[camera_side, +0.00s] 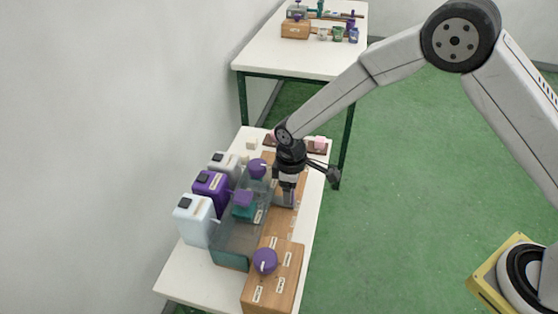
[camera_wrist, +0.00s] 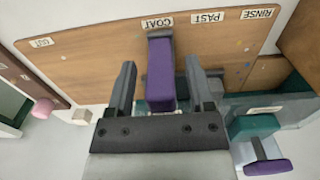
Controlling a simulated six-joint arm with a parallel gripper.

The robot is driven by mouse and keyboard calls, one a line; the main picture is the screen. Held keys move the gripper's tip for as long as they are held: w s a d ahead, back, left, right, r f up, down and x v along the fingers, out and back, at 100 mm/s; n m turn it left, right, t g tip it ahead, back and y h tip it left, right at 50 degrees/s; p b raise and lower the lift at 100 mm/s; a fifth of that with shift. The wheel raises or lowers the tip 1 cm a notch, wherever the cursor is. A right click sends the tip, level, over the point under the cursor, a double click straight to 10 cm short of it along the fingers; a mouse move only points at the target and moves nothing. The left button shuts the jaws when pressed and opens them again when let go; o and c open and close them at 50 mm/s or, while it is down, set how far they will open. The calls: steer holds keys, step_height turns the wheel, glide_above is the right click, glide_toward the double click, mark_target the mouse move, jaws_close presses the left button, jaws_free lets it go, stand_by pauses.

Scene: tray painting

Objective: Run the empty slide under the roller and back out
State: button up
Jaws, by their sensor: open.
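In the wrist view a purple block (camera_wrist: 160,78) with a grey end stands on the wooden board (camera_wrist: 100,62) by the label COAT. I take it for the slide's handle, but cannot be sure. My gripper (camera_wrist: 160,65) is open, one finger on each side of this block, with gaps visible. In the side view my gripper (camera_side: 286,196) is low over the board (camera_side: 276,224), and its fingers hide most of what is between them. I cannot make out the roller clearly. Part of something teal shows behind the block, mostly covered by my right finger.
A clear, teal-tinted tank (camera_side: 228,246) runs left of the board, holding a teal piece with a purple knob (camera_side: 243,198). White (camera_side: 194,222) and purple (camera_side: 210,194) jugs stand along the wall side. A wooden box (camera_side: 272,286) with a purple knob (camera_side: 265,261) stands in front.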

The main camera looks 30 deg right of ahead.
steer(key=shift+r, duration=3.9)
steer(key=shift+f, duration=0.1)
steer(key=shift+f, duration=3.8)
jaws_close()
